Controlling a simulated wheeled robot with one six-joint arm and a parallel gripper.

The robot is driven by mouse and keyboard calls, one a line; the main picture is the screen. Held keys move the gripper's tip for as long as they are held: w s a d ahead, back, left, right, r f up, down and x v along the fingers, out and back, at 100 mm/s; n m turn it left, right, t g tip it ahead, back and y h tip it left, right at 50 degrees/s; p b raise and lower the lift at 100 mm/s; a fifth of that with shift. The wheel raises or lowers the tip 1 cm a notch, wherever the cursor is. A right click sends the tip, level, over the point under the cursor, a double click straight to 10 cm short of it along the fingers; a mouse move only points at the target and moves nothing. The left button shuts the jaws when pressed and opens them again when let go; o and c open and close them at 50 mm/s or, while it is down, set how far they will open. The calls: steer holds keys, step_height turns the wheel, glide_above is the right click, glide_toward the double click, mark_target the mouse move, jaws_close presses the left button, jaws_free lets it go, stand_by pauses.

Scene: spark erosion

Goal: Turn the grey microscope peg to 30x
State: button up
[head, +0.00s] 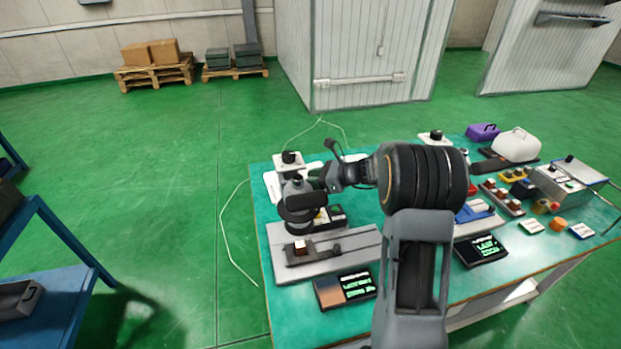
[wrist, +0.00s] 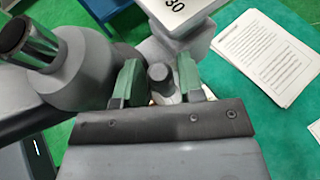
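The microscope (head: 297,192) stands on a grey base at the left of the green table. In the wrist view its grey body (wrist: 85,68) and dark eyepiece fill the left side. The small grey peg (wrist: 160,76) shows between the two green fingers of my gripper (wrist: 160,80). The fingers stand one on each side of it, with a small gap on both sides, so the gripper looks open. A white plate marked "30" (wrist: 175,8) is just beyond the peg. In the head view my gripper (head: 322,184) is beside the microscope head, and the peg cannot be made out.
Printed sheets (wrist: 265,55) lie right of the microscope. A second display (head: 481,250), a white canister (head: 515,145) and a control box (head: 565,184) are further right. Open floor lies left of the table.

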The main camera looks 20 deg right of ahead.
steer(key=shift+w+a+f, duration=0.15)
steer(key=shift+a, duration=0.15)
jaws_close()
stand_by(0.3)
